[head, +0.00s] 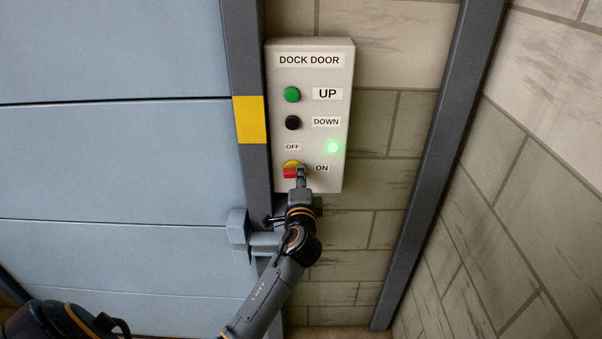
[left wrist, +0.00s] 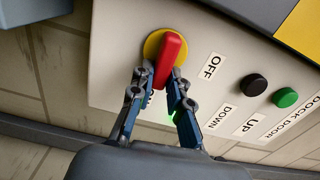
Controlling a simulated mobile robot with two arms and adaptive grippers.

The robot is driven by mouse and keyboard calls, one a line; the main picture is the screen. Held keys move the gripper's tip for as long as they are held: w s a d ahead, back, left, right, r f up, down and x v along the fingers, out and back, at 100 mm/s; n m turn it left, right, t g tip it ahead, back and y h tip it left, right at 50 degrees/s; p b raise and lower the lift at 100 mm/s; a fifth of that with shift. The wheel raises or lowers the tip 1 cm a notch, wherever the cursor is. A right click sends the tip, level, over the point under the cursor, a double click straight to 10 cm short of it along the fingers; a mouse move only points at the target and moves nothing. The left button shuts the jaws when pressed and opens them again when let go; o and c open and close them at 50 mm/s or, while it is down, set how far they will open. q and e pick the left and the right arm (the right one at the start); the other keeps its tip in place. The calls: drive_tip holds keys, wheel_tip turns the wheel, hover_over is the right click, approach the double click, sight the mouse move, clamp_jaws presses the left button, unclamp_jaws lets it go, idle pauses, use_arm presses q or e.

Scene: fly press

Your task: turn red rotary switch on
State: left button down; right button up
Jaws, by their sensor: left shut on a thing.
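The red rotary switch (head: 290,173) has a red handle on a round yellow base, low on the white dock door panel (head: 310,185). In the left wrist view the handle (left wrist: 170,58) lies roughly across the panel, along the line toward the ON side. My left gripper (head: 299,176) reaches up from below and covers part of the switch. In the left wrist view its fingers (left wrist: 157,80) stand on both sides of the handle's near end, shut on it. The OFF label (head: 293,147) is above the switch and the ON label (head: 322,168) is to its right. My right gripper is out of view.
A green UP button (head: 292,94), a black DOWN button (head: 292,122) and a lit green lamp (head: 333,147) are higher on the panel. A blue-grey sectional door (head: 120,160) is at left. A dark slanted post (head: 440,160) stands right, with block wall between.

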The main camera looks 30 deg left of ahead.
use_arm(q)
drive_tip(key=shift+m, duration=0.5)
drive_tip(key=c, duration=1.3)
unclamp_jaws()
drive_tip(key=shift+w+a, duration=0.1)
drive_tip(key=v, duration=1.2)
